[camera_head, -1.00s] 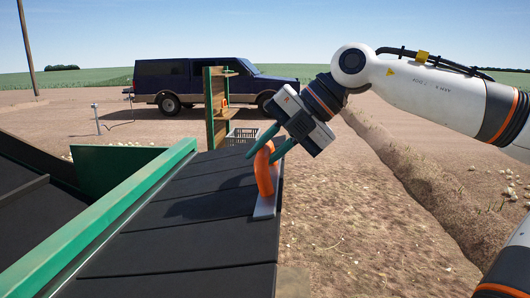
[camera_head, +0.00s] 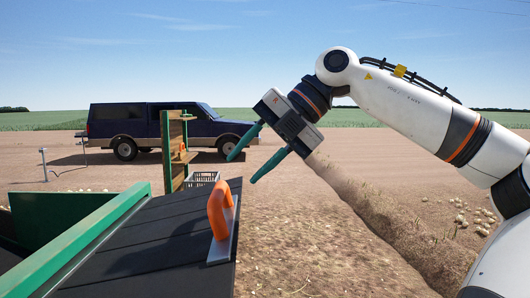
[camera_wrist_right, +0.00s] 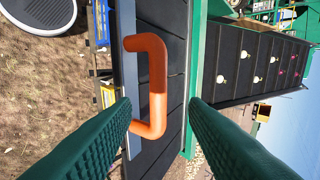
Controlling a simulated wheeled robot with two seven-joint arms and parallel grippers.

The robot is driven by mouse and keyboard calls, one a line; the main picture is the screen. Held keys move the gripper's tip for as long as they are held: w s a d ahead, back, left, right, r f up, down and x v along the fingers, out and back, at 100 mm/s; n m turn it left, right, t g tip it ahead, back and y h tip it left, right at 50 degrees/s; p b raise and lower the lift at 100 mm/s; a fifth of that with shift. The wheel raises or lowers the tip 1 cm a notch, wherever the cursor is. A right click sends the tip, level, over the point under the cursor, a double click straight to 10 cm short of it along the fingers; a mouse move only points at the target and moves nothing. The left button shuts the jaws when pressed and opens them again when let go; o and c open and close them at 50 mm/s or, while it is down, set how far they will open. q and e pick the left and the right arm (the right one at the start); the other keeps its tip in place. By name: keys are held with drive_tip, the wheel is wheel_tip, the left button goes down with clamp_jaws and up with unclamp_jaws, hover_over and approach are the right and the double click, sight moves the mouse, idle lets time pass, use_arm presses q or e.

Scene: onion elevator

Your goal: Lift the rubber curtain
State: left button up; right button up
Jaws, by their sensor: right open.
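The rubber curtain (camera_head: 165,240) is a set of black overlapping sheets beside the green frame rail (camera_head: 85,235). An orange handle (camera_head: 217,210) on a grey metal strip (camera_head: 222,248) is fixed along its right edge. My right gripper (camera_head: 248,160) is open and empty, above and slightly right of the handle, clear of it. In the right wrist view the orange handle (camera_wrist_right: 152,85) shows beyond the two green fingers (camera_wrist_right: 160,115), not touched by them. The black curtain (camera_wrist_right: 172,20) lies behind it. My left gripper is not in view.
A wooden post with a shelf (camera_head: 172,150) and a grey crate (camera_head: 200,179) stand behind the curtain. A dark blue pickup (camera_head: 120,128) is parked further back. The right wrist view shows a black conveyor (camera_wrist_right: 250,65) with several onions. Open soil lies right of the curtain.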

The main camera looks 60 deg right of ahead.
drive_tip(key=shift+v, duration=1.8)
